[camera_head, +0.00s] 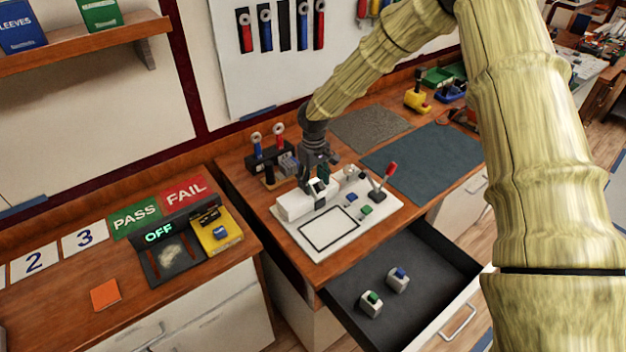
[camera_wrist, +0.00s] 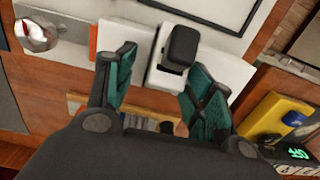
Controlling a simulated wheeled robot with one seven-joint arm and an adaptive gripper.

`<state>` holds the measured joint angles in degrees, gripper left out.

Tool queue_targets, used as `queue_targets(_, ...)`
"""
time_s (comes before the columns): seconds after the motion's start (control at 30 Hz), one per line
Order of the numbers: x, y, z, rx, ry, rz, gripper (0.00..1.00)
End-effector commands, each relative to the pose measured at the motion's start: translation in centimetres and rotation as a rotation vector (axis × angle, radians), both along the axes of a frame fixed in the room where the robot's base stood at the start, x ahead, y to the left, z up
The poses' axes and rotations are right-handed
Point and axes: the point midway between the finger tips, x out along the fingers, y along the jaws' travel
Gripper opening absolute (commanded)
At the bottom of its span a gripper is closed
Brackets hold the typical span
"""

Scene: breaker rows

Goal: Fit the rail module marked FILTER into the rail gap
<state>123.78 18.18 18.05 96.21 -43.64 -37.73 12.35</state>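My gripper (camera_head: 314,172) points down over the white board (camera_head: 290,232) on the bench. In the wrist view its teal-padded fingers are apart (camera_wrist: 161,60), and a white block with a black top (camera_wrist: 183,46) lies between and just beyond the tips. I cannot tell whether they touch it. A white rail-like body (camera_head: 291,206) sits on the board beside the gripper. A light module with a green top (camera_head: 371,304) and one with a blue top (camera_head: 398,279) stand in the open drawer. No FILTER marking is readable, and the rail gap is not clearly visible.
The open drawer (camera_head: 431,248) juts out below the bench. A red-handled lever (camera_head: 382,183) stands at the board's right. The black-outlined rectangle (camera_head: 329,229) on the board is empty. A tester reading OFF (camera_head: 171,255) and a yellow box (camera_head: 215,237) stand left. A blue-grey mat (camera_head: 425,160) lies right.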

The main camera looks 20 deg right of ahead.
Motion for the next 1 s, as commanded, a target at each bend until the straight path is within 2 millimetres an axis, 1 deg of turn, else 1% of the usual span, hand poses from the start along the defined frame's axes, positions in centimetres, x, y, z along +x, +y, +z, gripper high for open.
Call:
queue_targets(0.23, 0.5, 0.2, 0.0, -0.001, 0.002, 0.002, 0.53)
queue_targets(0.37, 0.7, 0.1, 0.6, 0.001, 0.001, 0.0, 0.53)
queue_targets(0.47, 0.7, 0.0, 1.7, 0.0, 0.001, -0.001, 0.53)
queue_targets(1.0, 0.8, 0.0, 9.5, 0.0, 0.0, 0.001, 0.53)
